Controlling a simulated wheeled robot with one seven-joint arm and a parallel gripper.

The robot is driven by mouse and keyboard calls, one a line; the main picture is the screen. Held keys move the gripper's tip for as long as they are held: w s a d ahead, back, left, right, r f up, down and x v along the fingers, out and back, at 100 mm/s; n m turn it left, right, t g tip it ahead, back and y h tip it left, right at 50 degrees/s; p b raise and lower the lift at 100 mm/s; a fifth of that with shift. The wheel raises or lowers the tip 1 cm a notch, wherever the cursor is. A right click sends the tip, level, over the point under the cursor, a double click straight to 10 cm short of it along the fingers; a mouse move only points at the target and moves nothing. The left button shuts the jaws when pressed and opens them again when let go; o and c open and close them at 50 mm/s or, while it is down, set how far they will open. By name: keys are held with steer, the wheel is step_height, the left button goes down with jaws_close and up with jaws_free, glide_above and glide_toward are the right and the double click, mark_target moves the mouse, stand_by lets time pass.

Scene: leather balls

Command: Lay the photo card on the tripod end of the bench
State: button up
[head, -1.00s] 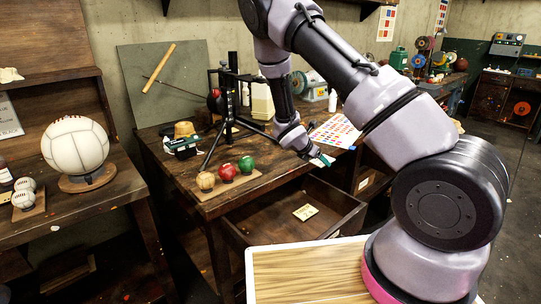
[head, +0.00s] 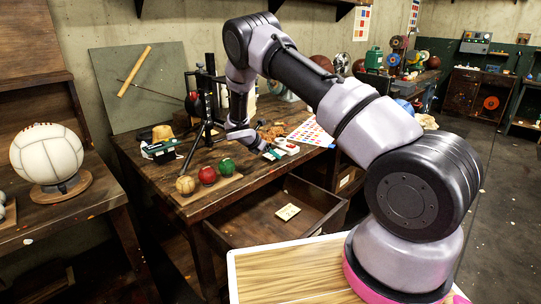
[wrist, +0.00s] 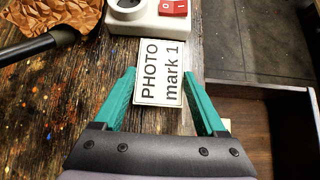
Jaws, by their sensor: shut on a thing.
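The photo card (wrist: 160,72) is white, with a dark border and the words "PHOTO mark 1". In the wrist view it lies between my gripper's teal fingertips (wrist: 160,78), which are shut on its long sides. The far end of the card is close to a white switch box (wrist: 150,20). In the head view my gripper (head: 270,153) is over the front edge of the bench (head: 165,178), right of the balls. I cannot tell how far the card is above the wood. The black tripod (head: 207,105) stands on the bench to the left of my gripper.
Three balls, tan (head: 186,185), red (head: 207,175) and green (head: 226,167), sit on a board near the bench's front left. A camera-like box (head: 160,150) is beside the tripod. Crumpled brown paper (wrist: 55,25) lies near the switch box. The drawer (head: 265,222) below stands open.

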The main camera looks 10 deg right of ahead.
steer(key=shift+f, duration=0.2)
steer(key=shift+f, duration=0.1)
steer(key=o, duration=1.4)
steer(key=shift+a+r, duration=0.15)
steer(key=shift+r, duration=0.1)
steer(key=v, duration=1.1)
steer(key=shift+s+a+r, duration=0.15)
steer(key=shift+s+r, duration=0.05)
